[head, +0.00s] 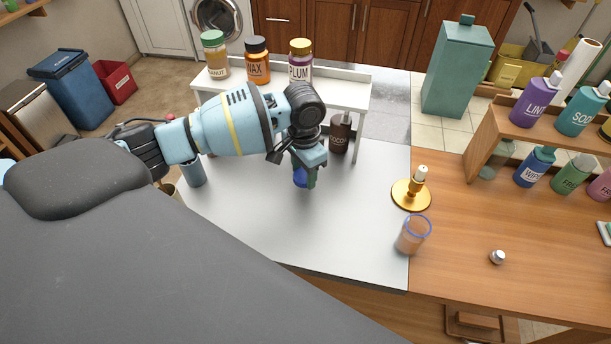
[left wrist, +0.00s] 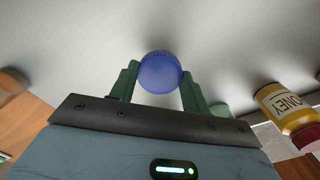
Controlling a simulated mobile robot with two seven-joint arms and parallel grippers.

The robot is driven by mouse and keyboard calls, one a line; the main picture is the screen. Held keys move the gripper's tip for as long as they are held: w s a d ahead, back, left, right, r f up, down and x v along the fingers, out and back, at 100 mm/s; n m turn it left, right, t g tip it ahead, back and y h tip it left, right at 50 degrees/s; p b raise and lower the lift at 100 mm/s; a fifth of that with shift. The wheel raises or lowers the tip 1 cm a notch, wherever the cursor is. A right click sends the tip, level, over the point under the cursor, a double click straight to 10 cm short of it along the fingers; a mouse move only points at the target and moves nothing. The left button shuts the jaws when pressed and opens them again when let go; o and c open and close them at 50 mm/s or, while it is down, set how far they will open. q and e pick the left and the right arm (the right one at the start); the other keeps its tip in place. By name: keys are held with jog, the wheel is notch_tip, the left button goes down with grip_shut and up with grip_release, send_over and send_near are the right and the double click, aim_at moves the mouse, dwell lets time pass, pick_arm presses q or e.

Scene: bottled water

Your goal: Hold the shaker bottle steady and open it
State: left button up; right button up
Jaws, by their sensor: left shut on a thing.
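My left gripper (head: 305,175) is over the white counter, with its green fingers pointing down. It is shut on a round blue thing (head: 299,180), which also shows between the fingers in the left wrist view (left wrist: 160,72). It looks like the shaker bottle's lid or top; the fingers and wrist hide part of it, and I cannot tell how much bottle is below. A clear tumbler (head: 410,236) with a blue rim and brownish look stands apart near the counter's right edge. My right gripper is not in view.
A white riser (head: 345,90) with several labelled jars stands behind my left gripper. A dark bottle (head: 339,137) is close to its right. A gold candle holder (head: 411,193) stands near the tumbler. The front of the white counter (head: 330,230) is clear.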

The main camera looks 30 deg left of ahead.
aim_at(304, 177)
pick_arm(q)
jog(key=shift+w+a, duration=0.25)
jog(key=shift+w, duration=0.2)
jog(key=shift+w+a+f, duration=0.1)
jog(key=shift+f, duration=1.65)
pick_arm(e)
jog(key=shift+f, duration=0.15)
pick_arm(q)
jog(key=shift+f, duration=0.15)
jog(key=o, duration=1.1)
notch_tip(304, 177, up, 12)
jog(key=shift+r+p, duration=0.15)
jog(key=shift+p, duration=0.35)
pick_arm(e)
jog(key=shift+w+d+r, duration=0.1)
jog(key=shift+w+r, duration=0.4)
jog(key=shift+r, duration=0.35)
